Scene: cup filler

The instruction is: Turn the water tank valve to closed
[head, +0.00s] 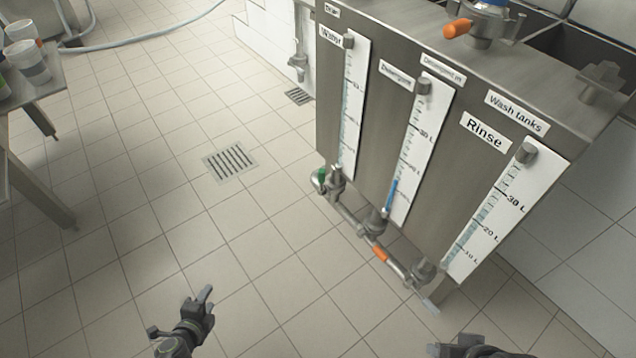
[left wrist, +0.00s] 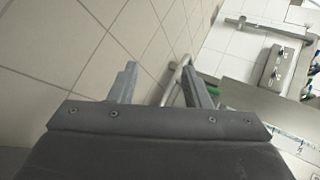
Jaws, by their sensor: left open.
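The steel water tank (head: 331,110), labelled "Water", is the leftmost section of the tank block in the head view. Its valve, with a green handle (head: 321,178), sits on the pipe below its gauge. Which way the handle points along the pipe is hard to tell. The green handle also shows in the left wrist view (left wrist: 211,90), just beyond the right finger and partly hidden by it. My left gripper (head: 198,297) is open and empty over the floor, left of and nearer than the valve. My right gripper (head: 470,346) shows only partly at the bottom edge; its jaws are unclear.
An orange handle (head: 380,254) sits on the same low pipe, nearer me. Another orange handle (head: 457,27) is on top of the tanks. A table (head: 45,90) with cups stands at the left. The tiled floor between is clear, with a drain grate (head: 230,162).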

